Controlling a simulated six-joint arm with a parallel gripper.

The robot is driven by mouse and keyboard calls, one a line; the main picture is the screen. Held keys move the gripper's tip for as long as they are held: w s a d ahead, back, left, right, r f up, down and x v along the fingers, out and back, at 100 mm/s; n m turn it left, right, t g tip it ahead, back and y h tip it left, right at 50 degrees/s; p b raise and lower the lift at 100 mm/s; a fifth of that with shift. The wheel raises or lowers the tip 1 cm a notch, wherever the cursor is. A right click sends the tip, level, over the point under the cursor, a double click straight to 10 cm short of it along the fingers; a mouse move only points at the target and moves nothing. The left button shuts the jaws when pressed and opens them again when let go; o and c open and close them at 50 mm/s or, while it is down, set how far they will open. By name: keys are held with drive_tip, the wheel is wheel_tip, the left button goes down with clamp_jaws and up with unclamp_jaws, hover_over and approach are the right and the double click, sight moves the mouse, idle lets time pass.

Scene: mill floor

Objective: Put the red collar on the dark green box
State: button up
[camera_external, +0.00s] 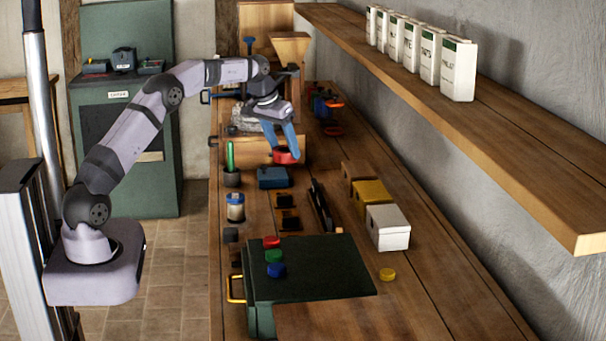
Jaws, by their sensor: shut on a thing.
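My gripper (284,146) has blue fingers pointing down and is shut on the red collar (287,157), a short round piece. It is above the far part of the bench, near a wooden block and just beyond a small blue box. The fingers hide part of the collar. The dark green box (335,272) stands at the near end of the bench, with a yellow handle on its left side. A red (271,242), a green (274,256) and a blue round piece (276,271) sit at the left of its top. The rest of its top looks bare.
The small blue box (272,178), a cup with a green stick (231,177) and a jar (235,207) stand between gripper and green box. White (388,228) and yellow boxes (371,198) stand right. A shelf (480,115) overhangs the bench's right side.

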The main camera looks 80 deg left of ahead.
drive_tip(key=w+d+r+m+p, duration=0.1)
drive_tip(key=w+d+r, duration=0.2)
drive_tip(key=d, duration=0.3)
drive_tip(key=w+d+r+m+h, duration=0.1)
drive_tip(key=w+d+r, duration=0.2)
drive_tip(key=w+d, duration=0.15)
drive_tip(key=w+d+r+m+p, duration=0.1)
drive_tip(key=w+d+r+m, duration=0.15)
drive_tip(key=d, duration=0.45)
drive_tip(key=w+d+r+m+t+h+p, duration=0.1)
drive_tip(key=d+r, duration=0.1)
drive_tip(key=d, duration=0.6)
drive_tip(key=w+d+r+m+p, duration=0.1)
drive_tip(key=d+r, duration=0.1)
drive_tip(key=d, duration=0.6)
drive_tip(key=m+p, duration=0.1)
hover_over(325, 267)
drive_tip(key=s, duration=0.2)
wheel_tip(325, 267, down, 8)
drive_tip(key=shift+h, duration=0.4)
drive_tip(key=shift+f+p, duration=1.4)
drive_tip(key=shift+f, duration=3.75)
